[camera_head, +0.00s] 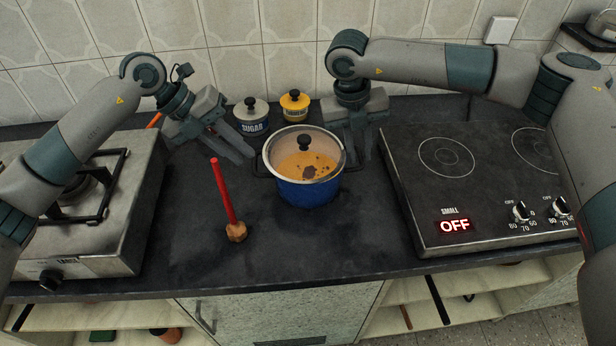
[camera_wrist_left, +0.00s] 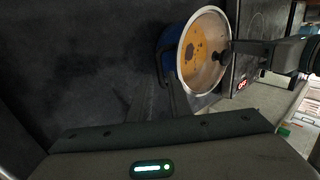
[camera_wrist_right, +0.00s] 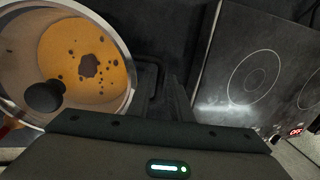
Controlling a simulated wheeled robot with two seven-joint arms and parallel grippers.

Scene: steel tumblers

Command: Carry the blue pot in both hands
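The blue pot (camera_head: 308,190) stands on the dark counter between my grippers, with a glass lid (camera_head: 312,162) with a black knob on it and orange contents showing through. It has a dark handle on each side. My left gripper (camera_head: 248,156) is open beside the pot's left handle (camera_head: 262,168); the pot also shows in the left wrist view (camera_wrist_left: 172,45). My right gripper (camera_head: 361,158) is open and points down at the pot's right handle (camera_head: 354,168), which shows in the right wrist view (camera_wrist_right: 152,84). Neither gripper visibly grips a handle.
A red-handled tool (camera_head: 224,195) stands on the counter front left of the pot. Sugar (camera_head: 252,118) and yellow (camera_head: 295,106) jars stand behind. A gas stove (camera_head: 105,225) is at left. An electric hob (camera_head: 440,190) reading OFF, its top bare, is at right.

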